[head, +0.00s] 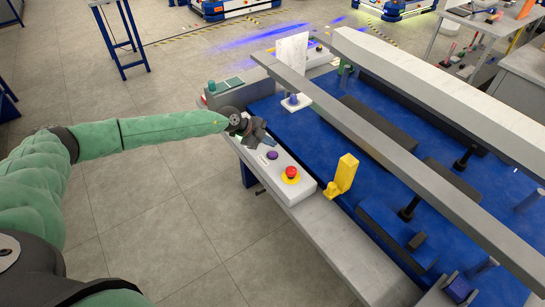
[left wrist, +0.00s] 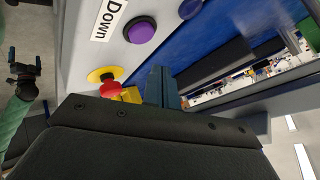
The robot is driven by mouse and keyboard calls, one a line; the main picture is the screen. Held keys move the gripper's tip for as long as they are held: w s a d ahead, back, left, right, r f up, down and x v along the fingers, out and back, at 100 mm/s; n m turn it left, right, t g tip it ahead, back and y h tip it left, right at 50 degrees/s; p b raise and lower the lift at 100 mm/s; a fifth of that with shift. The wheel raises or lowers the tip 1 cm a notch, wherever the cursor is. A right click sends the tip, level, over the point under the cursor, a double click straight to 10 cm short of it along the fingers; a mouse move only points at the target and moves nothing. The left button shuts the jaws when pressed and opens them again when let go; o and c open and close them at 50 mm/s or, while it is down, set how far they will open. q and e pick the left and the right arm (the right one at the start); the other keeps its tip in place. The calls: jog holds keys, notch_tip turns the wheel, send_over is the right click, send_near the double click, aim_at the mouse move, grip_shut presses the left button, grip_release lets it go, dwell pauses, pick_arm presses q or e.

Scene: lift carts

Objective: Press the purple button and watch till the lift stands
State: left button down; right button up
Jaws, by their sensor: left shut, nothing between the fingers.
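The purple button (head: 272,155) sits on a pale control box (head: 300,187) at the near edge of the blue lift table (head: 325,128). In the left wrist view the purple button (left wrist: 139,31) is beside a white "Down" label (left wrist: 108,19). My left gripper (head: 266,139) is shut and empty, just beyond the button in the head view. Its closed fingers (left wrist: 160,86) point past the button, with a visible gap between them. A dark gripper-like part (left wrist: 22,72) by a green arm, apparently my right, shows small in the wrist view; its jaws are unclear.
A red stop button (head: 291,173) on a yellow base is near the purple one. A yellow bracket (head: 342,176) stands on the table edge. Long grey beams (head: 400,150) lie above the blue top. Open floor (head: 150,215) is at the left.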

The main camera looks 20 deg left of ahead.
aim_at(270, 154)
pick_arm(q)
jog(key=shift+f, duration=1.35)
pick_arm(e)
jog(key=shift+w+a+r, duration=0.15)
jog(key=shift+w+r, duration=0.05)
jog(key=shift+r, duration=0.45)
pick_arm(q)
jog(key=shift+f, duration=0.2)
pick_arm(e)
jog(key=shift+r, duration=0.25)
pick_arm(q)
jog(key=shift+f, duration=0.2)
